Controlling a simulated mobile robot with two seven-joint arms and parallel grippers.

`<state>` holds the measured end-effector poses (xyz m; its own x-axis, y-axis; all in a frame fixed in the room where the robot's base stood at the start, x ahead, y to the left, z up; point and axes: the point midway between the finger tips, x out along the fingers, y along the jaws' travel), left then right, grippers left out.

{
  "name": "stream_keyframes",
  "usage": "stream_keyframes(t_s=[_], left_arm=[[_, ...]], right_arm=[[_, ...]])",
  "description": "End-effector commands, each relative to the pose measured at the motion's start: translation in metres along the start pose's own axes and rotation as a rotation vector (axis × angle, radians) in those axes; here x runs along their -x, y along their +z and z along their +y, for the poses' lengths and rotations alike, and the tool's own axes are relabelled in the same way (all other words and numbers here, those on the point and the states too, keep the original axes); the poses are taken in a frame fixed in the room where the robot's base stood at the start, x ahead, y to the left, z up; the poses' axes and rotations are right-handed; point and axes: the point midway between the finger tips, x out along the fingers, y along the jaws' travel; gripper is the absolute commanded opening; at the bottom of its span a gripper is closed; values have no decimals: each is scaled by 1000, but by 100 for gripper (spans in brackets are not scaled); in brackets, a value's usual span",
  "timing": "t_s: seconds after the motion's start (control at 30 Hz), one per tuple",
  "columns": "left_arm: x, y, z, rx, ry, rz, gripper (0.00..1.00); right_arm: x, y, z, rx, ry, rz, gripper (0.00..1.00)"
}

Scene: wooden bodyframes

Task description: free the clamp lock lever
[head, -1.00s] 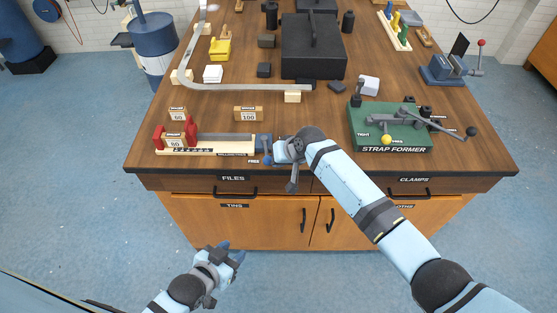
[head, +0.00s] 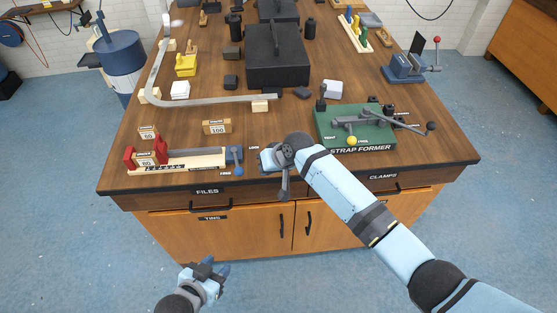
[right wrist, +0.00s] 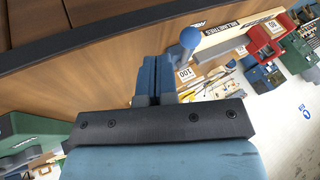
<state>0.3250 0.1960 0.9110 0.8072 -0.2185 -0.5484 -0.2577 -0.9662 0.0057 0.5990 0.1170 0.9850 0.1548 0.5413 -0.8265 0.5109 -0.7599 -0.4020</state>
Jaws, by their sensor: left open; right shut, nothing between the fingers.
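The clamp lock lever (head: 238,170) is blue with a ball end. It sits at the right end of the pale wooden fixture (head: 187,166), between the LOCK and FREE labels. Its ball points toward the front edge, near FREE. My right gripper (head: 265,159) is shut and empty, just right of the lever with a small gap. In the right wrist view the shut blue fingers (right wrist: 152,80) are beside the lever's ball (right wrist: 188,38), which partly shows past them. My left gripper (head: 220,270) is open and empty, low in front of the cabinet, away from the bench top.
A green strap former (head: 350,147) stands right of my right arm. A bent metal strip (head: 205,101) and black case (head: 278,62) are farther back.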

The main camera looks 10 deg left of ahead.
Motion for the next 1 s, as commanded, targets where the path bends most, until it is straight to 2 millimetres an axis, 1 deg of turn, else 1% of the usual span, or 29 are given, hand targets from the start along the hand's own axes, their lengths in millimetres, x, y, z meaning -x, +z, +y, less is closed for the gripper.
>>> stream_keyframes(t_s=[0.1, 0.2, 0.3, 0.4, 0.5, 0.7, 1.0], left_arm=[[-2, 6, 2, 6, 1, -6, 43], [-4, 10, 2, 5, 1, -8, 43], [-4, 12, -1, -3, 1, -11, 43], [-5, 12, -3, -7, 1, -10, 43], [-6, 9, -2, -7, 1, -5, 43], [-8, 4, -2, -6, 2, 3, 43], [-7, 6, -1, -5, 2, 0, 43]], right_arm=[[25, 4, -3, 2, -1, 2, 0], [44, 6, -6, 1, -1, 2, 0], [58, 8, -9, 0, -1, 1, 0], [67, 9, -10, 0, 0, 1, 0], [72, 9, -11, 0, 0, 0, 0], [73, 9, -11, -1, 0, 0, 0], [73, 9, -11, -1, 0, 0, 0]])
